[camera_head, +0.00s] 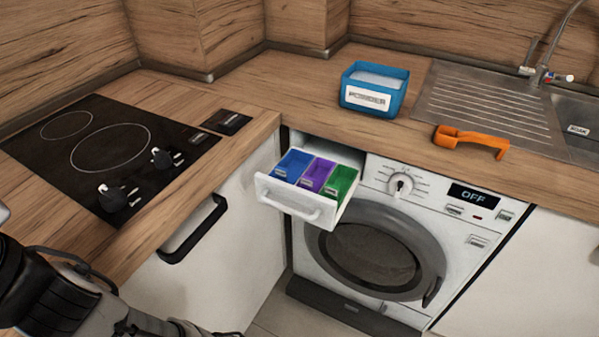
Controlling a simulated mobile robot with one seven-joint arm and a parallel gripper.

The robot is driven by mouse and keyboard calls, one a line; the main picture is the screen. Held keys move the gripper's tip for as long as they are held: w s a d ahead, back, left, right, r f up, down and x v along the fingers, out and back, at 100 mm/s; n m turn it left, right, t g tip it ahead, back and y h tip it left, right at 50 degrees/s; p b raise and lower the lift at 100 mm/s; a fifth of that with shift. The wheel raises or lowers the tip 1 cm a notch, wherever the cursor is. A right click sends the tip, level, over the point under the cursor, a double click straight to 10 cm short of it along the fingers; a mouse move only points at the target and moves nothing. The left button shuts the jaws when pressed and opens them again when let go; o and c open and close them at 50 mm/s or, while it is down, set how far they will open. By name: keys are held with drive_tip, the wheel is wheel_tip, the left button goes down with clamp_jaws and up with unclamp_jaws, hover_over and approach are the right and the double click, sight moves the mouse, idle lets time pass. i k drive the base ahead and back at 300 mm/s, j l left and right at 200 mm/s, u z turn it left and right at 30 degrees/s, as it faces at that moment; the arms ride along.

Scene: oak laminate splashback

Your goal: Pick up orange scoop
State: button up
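The orange scoop (472,139) lies on the wooden worktop near its front edge, above the washing machine. Its cup end is at the left and its handle runs to the right, bending down at the tip. Its right part lies close to the metal sink drainer. My arm shows at the lower left, far from the scoop. My gripper's fingers cannot be made out in this view.
A blue powder box (374,90) stands on the worktop behind and left of the scoop. The washing machine's detergent drawer (298,202) is pulled out, with blue, purple and green compartments. A metal sink (480,98) is at right, a black hob (105,150) at left.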

sight(447, 137)
drive_tip(key=l, duration=0.8)
drive_tip(key=k+l+u, duration=0.15)
drive_tip(key=l, duration=1.4)
drive_tip(key=i, duration=0.5)
